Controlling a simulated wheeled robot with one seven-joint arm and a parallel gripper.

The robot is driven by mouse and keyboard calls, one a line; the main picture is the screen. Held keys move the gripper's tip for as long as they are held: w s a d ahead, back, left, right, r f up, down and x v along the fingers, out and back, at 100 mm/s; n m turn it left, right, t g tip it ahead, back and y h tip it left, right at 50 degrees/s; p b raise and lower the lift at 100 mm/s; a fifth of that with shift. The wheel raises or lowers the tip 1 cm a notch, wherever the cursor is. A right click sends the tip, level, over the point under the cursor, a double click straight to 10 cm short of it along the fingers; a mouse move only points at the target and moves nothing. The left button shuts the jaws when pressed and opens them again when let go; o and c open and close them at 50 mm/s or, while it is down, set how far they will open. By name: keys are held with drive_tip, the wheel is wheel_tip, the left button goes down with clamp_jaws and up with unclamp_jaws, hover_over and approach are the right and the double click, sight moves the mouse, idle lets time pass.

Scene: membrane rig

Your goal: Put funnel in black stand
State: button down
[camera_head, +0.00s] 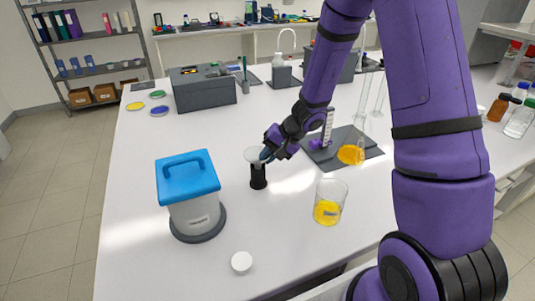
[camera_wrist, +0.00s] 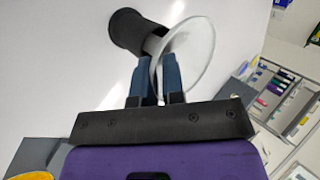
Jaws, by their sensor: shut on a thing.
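The funnel (camera_head: 253,154) is pale and wide-mouthed, and it sits at the top of the black stand (camera_head: 258,178) on the white table. My gripper (camera_head: 267,154) reaches in from the right and is shut on the funnel's rim. In the wrist view the translucent funnel (camera_wrist: 196,58) has its wall between the two blue fingers (camera_wrist: 160,68). Its narrow end points toward the opening of the black stand (camera_wrist: 134,30). I cannot tell how deep the stem is in the stand.
A blue-lidded container (camera_head: 190,195) stands left of the stand, and a beaker of yellow liquid (camera_head: 329,203) stands to the right. A white cap (camera_head: 241,262) lies near the front. A grey box (camera_head: 203,92) is farther back.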

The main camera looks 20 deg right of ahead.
drive_tip(key=shift+f, duration=0.75)
drive_tip(key=c, duration=1.1)
unclamp_jaws()
drive_tip(key=shift+c, duration=0.2)
drive_tip(key=v, duration=1.1)
drive_tip(key=s+a+r+n+h, duration=0.2)
drive_tip(key=s+a+r+n, duration=0.2)
drive_tip(key=s+r, duration=0.75)
drive_tip(key=s+d+r+n+t+h, duration=0.1)
drive_tip(key=s+r+h, duration=0.4)
drive_tip(key=s+r, duration=0.6)
drive_tip(key=shift+s+d+t, duration=0.6)
drive_tip(key=shift+s+d, duration=0.1)
drive_tip(key=shift+s, duration=0.75)
